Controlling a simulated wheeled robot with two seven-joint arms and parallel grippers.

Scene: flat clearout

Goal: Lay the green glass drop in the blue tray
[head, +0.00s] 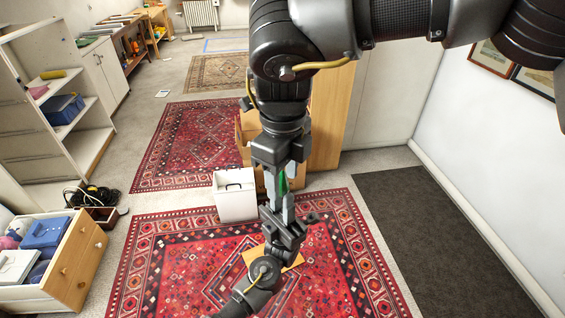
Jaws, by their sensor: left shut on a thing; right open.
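The green glass drop (281,184) is a small green patch near the middle of the head view, partly hidden by gripper fingers. My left gripper (287,203) reaches up from below and is shut on it. My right gripper (280,177) points down from above, with its fingers apart on either side of the green piece; I cannot tell whether they touch it. A blue open container (64,109) on the left shelf may be the blue tray; I cannot tell for sure.
A white box (235,196) stands on the floor just left of the grippers. A tan flat piece (292,262) lies on the red rug (180,260) below. An open drawer (75,264) with blue and white things is at lower left. A dark mat (430,230) lies clear at right.

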